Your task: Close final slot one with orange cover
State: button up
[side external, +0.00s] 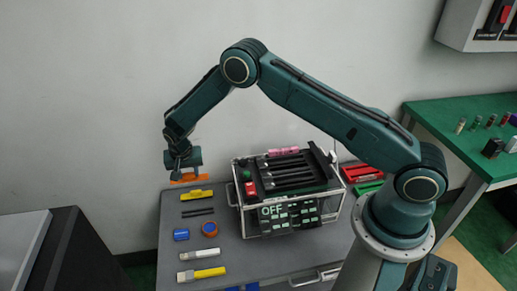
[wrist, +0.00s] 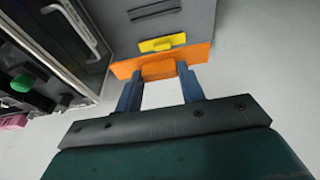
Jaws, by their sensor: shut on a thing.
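The orange cover (side external: 189,178) is a flat piece with a raised handle block, held under my gripper (side external: 182,168) at the back left of the grey table. In the wrist view, the orange cover (wrist: 199,53) spans beyond both fingers, and my gripper (wrist: 159,74) is shut on its handle block. The slotted fixture (side external: 290,178) is a black and silver box with several long slots, to the right of my gripper and apart from the cover. Part of the fixture (wrist: 58,45) shows at the left of the wrist view. I cannot tell which slot is number one.
A green knob (side external: 246,175) and red switch (side external: 250,188) stand on the fixture's left side. Red and green pieces (side external: 362,174) lie right of the fixture.

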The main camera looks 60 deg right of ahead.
aim_at(191, 173)
jog(key=shift+r, duration=1.35)
jog(key=shift+d, duration=0.1)
jog(key=shift+s+d+r, duration=0.15)
jog(key=shift+s+d, duration=0.1)
jog(key=shift+d, duration=0.15)
jog(key=s+d+r, duration=0.2)
jog(key=s+d, duration=0.3)
jog(key=s, duration=0.5)
jog(key=s+d+r, duration=0.2)
jog(key=s+d, duration=0.3)
jog(key=s, duration=0.5)
jog(key=s+d+r, duration=0.3)
jog(key=s+d, duration=0.2)
jog(key=s, duration=0.5)
jog(key=shift+d, duration=0.35)
jog(key=shift+s+f, duration=0.15)
jog(key=shift+f, duration=0.05)
